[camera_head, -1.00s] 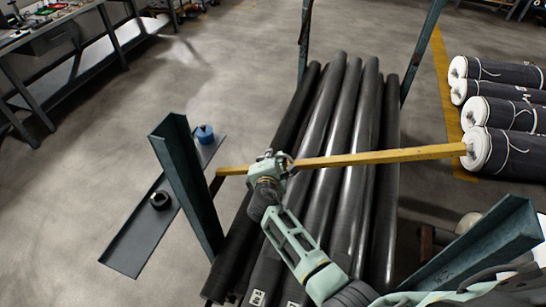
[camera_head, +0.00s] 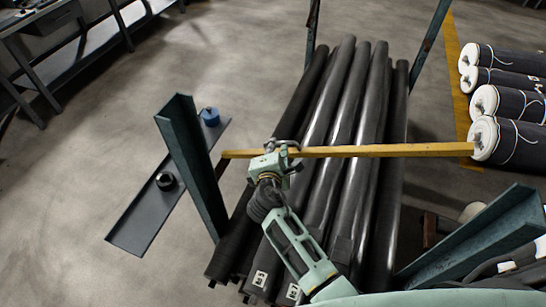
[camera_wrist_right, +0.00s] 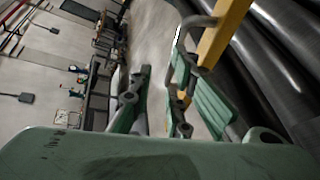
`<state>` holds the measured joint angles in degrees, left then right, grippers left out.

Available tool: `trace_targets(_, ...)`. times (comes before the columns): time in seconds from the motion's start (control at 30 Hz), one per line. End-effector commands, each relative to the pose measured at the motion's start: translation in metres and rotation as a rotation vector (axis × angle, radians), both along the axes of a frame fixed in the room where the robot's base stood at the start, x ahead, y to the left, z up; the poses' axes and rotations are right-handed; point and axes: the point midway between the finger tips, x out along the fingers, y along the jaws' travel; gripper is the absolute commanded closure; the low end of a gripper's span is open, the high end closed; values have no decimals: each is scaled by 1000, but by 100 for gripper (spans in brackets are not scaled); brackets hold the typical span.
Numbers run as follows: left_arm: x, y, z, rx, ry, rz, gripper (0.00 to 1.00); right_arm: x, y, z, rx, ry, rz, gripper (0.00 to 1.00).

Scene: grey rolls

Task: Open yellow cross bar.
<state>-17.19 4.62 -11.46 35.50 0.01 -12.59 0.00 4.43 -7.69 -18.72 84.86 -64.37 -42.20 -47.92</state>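The yellow cross bar (camera_head: 390,151) runs nearly level in the head view, above the dark rolls, from near the left green post (camera_head: 190,165) to the white-ended rolls at the right. My right gripper (camera_head: 280,150) is at the bar's left part, by a grey metal handle. In the right wrist view the bar (camera_wrist_right: 222,32) is at the top with its curved handle (camera_wrist_right: 188,33). There the fingers of my right gripper (camera_wrist_right: 160,95) stand apart; one overlaps the handle, and contact is unclear. My left gripper is not in view.
Long dark rolls (camera_head: 345,120) lie under the bar between the posts. Another green post (camera_head: 480,235) stands at lower right. White-ended rolls (camera_head: 510,100) lie at right. A dark floor plate (camera_head: 140,220) extends left of the post. The floor at left is open.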

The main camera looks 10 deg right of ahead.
Motion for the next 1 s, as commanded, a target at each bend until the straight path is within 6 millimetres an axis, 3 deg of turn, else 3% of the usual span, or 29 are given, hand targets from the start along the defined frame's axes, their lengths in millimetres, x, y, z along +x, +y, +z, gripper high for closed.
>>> trace_targets(0.1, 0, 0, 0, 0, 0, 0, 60, -23, 7, 7, 3, 2, -1, 84)
trace_targets(0.3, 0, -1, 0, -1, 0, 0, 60, -46, 14, 15, 2, 3, -2, 84)
trace_targets(1.0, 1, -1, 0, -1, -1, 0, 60, -51, 15, 17, 1, 3, -3, 84)
